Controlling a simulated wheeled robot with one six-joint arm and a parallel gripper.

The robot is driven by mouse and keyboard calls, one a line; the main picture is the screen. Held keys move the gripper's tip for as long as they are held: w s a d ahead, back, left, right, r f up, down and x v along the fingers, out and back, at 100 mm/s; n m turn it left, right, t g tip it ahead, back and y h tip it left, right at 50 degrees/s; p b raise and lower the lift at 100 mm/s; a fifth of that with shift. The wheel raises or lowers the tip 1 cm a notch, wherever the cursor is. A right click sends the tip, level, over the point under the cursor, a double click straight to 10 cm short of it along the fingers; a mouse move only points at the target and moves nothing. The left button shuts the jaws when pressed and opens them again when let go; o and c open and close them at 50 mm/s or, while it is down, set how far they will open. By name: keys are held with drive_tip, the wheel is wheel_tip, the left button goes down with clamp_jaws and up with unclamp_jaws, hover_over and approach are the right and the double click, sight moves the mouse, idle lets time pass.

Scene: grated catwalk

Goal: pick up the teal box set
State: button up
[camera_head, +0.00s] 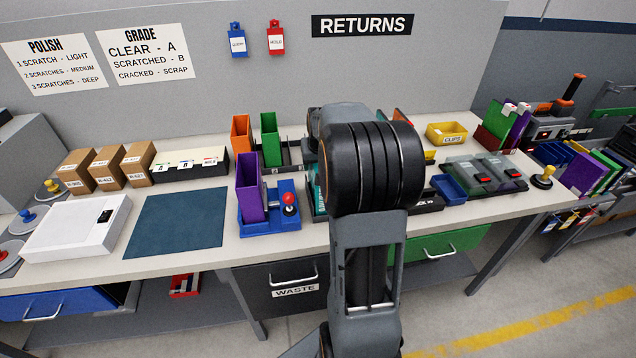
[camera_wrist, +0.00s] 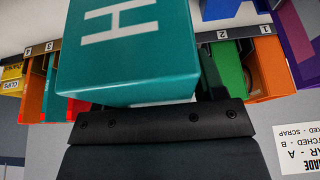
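The teal box (camera_wrist: 165,72), marked with a white letter H, fills the upper middle of the wrist view, very close to the camera. My gripper (camera_wrist: 160,120) shows as a black bolted bar at the bottom of that view, with the box's lower edge right against or just behind it. I cannot see two separate fingertips or whether they close on the box. In the head view my arm hides the gripper and most of the box; only a teal sliver (camera_head: 319,204) shows left of the arm.
A numbered rack (camera_wrist: 235,34) with orange, green and red cases stands beyond the box. On the bench, a purple case stands in a blue holder with a red-knobbed lever (camera_head: 289,205). A dark teal mat (camera_head: 178,220) lies clear at left; a yellow bin (camera_head: 446,133) is at right.

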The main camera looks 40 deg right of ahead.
clamp_jaws()
idle(0.4)
drive_tip(key=shift+r, duration=0.15)
